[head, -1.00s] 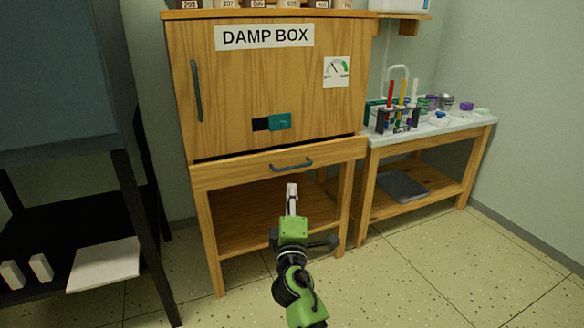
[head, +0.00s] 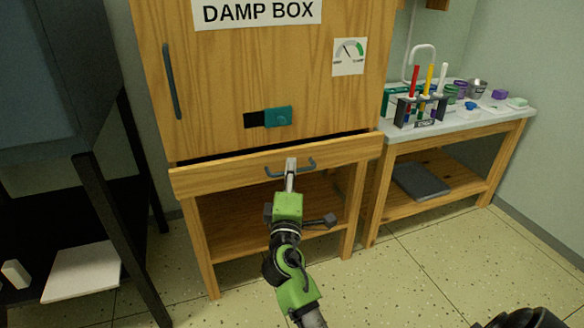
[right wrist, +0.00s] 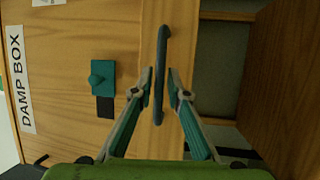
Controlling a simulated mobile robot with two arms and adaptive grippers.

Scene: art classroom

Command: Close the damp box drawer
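The wooden damp box drawer (head: 222,178) stands slightly out, with a dark gap along its top edge under the cabinet. Its dark curved handle (head: 308,168) is on the drawer front and also shows in the right wrist view (right wrist: 163,50). My right gripper (head: 291,163) is at the middle of the handle. In the right wrist view its fingers (right wrist: 160,73) lie on both sides of the handle with a gap between them, so it is open. I cannot tell whether the fingertips touch the handle or the drawer front. My left gripper is not in view.
The damp box cabinet door (head: 215,85) above bears a teal latch (head: 279,117) and a dial. A side table (head: 470,127) with a marker rack (head: 422,110) and small pots stands at right. A dark rack (head: 105,215) is at left. Floor in front is clear.

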